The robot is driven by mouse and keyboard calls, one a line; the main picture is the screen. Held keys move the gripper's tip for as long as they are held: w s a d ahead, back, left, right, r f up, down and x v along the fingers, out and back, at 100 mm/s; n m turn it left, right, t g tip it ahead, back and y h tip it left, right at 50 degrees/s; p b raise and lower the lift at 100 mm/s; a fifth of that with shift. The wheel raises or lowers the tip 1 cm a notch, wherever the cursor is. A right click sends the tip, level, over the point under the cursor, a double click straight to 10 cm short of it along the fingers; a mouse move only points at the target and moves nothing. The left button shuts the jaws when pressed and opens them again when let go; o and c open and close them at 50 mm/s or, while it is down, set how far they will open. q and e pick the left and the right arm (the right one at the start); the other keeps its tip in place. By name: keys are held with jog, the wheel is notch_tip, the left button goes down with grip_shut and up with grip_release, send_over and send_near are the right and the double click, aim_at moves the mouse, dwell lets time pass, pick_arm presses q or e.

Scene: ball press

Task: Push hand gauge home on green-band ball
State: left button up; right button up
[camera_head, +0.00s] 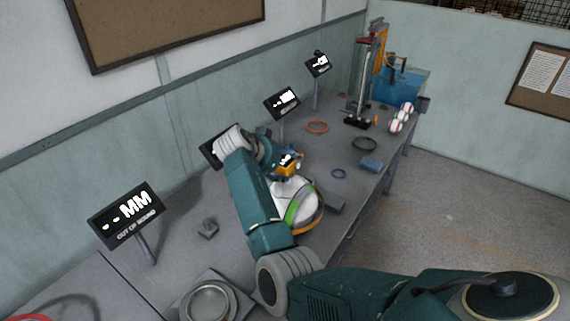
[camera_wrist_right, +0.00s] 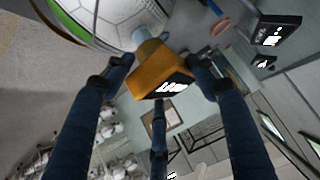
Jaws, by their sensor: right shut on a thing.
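The white ball with a green band (camera_head: 303,206) sits on the bench under my right arm, which hides part of it. In the right wrist view the ball (camera_wrist_right: 115,22) fills the top left, its green band at the edge. The orange hand gauge (camera_head: 289,168) is at the ball's far upper side. My right gripper (camera_head: 280,157) is shut on the gauge; in the wrist view its dark fingers (camera_wrist_right: 162,70) flank the gauge body (camera_wrist_right: 160,76). The gauge's pale nose points at the ball and meets its outline; I cannot tell how firmly it is seated. My left gripper is out of view.
A display reading "OUT OF ROUND" (camera_head: 126,215) stands at left; other displays line the wall. A round dish (camera_head: 208,301) is in front. A tall press (camera_head: 364,85) stands at the back.

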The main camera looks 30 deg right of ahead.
jog(key=shift+f+b, duration=0.7)
jog(key=shift+f, duration=0.25)
jog(key=o, duration=1.9)
jog(key=shift+c, duration=0.2)
jog(key=shift+f, duration=0.1)
